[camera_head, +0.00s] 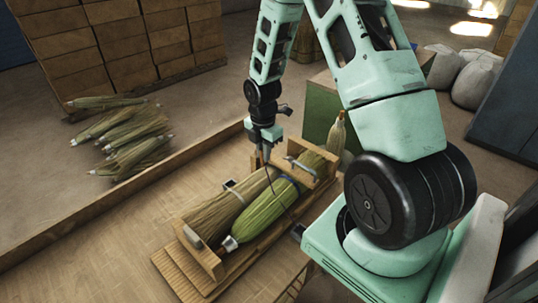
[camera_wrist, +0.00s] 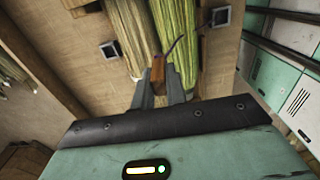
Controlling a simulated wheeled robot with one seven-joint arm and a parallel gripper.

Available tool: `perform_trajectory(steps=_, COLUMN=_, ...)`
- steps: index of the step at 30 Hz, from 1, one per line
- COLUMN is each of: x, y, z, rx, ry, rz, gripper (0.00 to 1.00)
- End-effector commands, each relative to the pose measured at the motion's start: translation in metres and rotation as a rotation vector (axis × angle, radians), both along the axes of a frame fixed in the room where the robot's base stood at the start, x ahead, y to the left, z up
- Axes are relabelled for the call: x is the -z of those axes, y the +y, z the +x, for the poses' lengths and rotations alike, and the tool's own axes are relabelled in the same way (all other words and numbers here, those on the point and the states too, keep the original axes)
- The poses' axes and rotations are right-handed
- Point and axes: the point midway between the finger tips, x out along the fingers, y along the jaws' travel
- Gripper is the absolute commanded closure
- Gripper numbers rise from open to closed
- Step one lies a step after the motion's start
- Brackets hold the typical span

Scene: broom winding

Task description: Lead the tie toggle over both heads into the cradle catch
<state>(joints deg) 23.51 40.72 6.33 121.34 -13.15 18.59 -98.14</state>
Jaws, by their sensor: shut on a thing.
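Two broom heads lie side by side in a wooden cradle (camera_head: 203,255), a brown one (camera_head: 215,217) on the left and a green one (camera_head: 262,212) on the right. Both also fill the top of the wrist view, brown (camera_wrist: 132,25) and green (camera_wrist: 180,20). My gripper (camera_head: 264,156) is above the far part of the heads. In the wrist view its two fingers (camera_wrist: 160,82) are shut on a small orange-brown toggle (camera_wrist: 158,66). A dark cord (camera_wrist: 173,46) runs from the toggle toward the green head. I cannot tell which fitting is the catch.
A grey metal handle (camera_head: 302,169) stands at the cradle's far end, near a wooden end board. Loose brooms (camera_head: 125,135) lie on the floor at left, before stacked boxes (camera_head: 110,40). A green box (camera_head: 322,108) stands behind the cradle.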

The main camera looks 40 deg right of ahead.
Motion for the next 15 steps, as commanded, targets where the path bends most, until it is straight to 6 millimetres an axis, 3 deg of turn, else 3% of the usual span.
perform_trajectory(steps=15, x=0.001, y=0.006, z=0.040, rx=-0.002, ry=-0.001, rz=-0.001, gripper=1.00)
